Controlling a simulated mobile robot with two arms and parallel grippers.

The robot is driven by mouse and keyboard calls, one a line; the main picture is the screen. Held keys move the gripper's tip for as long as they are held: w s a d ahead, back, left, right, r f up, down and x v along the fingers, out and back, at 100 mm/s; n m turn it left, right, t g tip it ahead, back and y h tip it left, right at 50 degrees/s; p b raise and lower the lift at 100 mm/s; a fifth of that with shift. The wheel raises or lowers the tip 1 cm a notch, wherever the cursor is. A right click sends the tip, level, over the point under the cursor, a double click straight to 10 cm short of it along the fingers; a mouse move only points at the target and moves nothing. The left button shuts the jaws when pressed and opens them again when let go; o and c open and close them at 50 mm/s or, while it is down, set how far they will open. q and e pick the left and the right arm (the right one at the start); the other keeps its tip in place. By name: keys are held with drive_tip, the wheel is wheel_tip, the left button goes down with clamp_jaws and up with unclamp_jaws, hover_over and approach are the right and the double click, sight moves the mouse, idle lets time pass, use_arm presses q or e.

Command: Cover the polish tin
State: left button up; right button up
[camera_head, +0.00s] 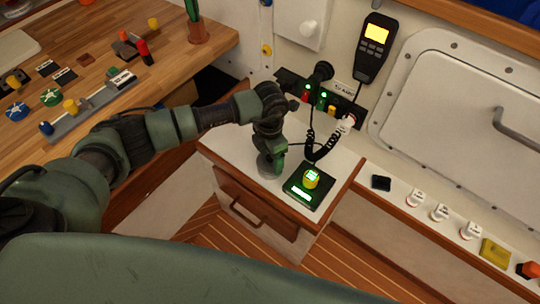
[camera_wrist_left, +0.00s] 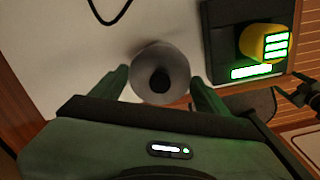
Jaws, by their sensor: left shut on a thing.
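My left gripper (camera_head: 270,158) points down over the white cabinet top, its fingers at a grey round piece (camera_head: 268,170). In the left wrist view this piece is a pale grey disc (camera_wrist_left: 143,77) with a dark round middle. It lies between the two fingertips (camera_wrist_left: 160,90) of my left gripper, which is shut on it. I cannot tell whether it is the polish tin, its lid, or both together. In the head view the gripper hides much of it, and any gap below it is unclear.
A coiled black cord (camera_head: 318,154) hangs behind. The cabinet top (camera_head: 343,170) is bare at its right side. A wooden bench (camera_head: 205,60) with several tools stands left.

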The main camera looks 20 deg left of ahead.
use_arm(q)
drive_tip(key=shift+f+b, duration=0.5)
drive_tip(key=shift+f, duration=0.1)
idle(0.8)
drive_tip(key=o, duration=1.4)
drive_tip(key=shift+o, duration=0.2)
drive_tip(key=shift+r, duration=0.1)
wheel_tip(320, 180, up, 8)
drive_tip(key=shift+f+b, duration=0.2)
drive_tip(key=shift+b, duration=0.15)
